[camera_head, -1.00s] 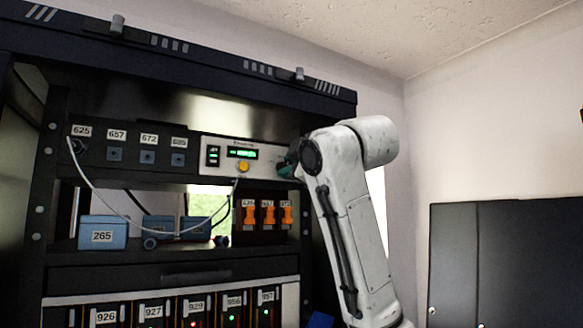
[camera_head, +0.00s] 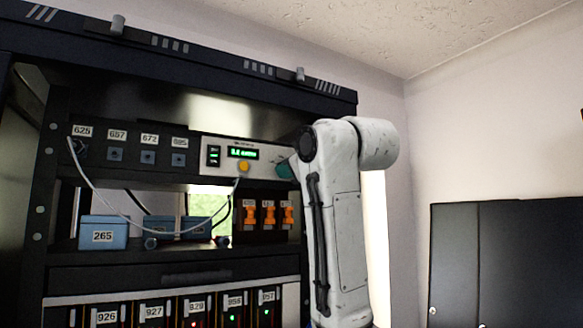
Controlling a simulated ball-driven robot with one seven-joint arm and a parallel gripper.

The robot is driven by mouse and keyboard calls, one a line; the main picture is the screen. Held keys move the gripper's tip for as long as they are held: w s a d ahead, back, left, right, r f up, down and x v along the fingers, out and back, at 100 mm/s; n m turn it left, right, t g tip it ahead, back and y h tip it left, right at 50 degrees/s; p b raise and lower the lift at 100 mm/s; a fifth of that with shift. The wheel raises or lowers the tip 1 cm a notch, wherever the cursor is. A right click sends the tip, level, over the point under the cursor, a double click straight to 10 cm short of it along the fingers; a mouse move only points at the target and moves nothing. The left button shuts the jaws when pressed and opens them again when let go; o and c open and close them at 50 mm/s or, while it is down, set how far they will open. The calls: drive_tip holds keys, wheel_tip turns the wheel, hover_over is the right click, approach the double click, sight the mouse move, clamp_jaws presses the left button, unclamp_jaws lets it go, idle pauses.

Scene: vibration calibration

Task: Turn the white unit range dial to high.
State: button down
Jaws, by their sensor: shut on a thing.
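The white unit (camera_head: 222,168) sits in the upper shelf of the dark rack. It has a lit green display (camera_head: 243,153) with text too small to read and a yellow button (camera_head: 243,167). My gripper (camera_head: 285,170) is at the right end of its front panel, partly hidden by my arm; only a teal-green part shows. It is shut at the place of the range dial. The dial itself is hidden, so its setting cannot be seen.
A white cable (camera_head: 112,208) hangs in front of the shelf. Blue boxes (camera_head: 103,233) and orange switches (camera_head: 268,216) sit below the unit. A dark cabinet (camera_head: 508,262) stands at right. The space between rack and cabinet looks free.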

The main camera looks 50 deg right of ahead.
drive_tip(key=shift+f, duration=0.2)
drive_tip(key=c, duration=0.9)
unclamp_jaws()
drive_tip(key=shift+r, duration=0.15)
drive_tip(key=b+v, duration=0.4)
drive_tip(key=v, duration=0.6)
drive_tip(key=shift+s, duration=0.4)
drive_tip(key=shift+a, duration=0.1)
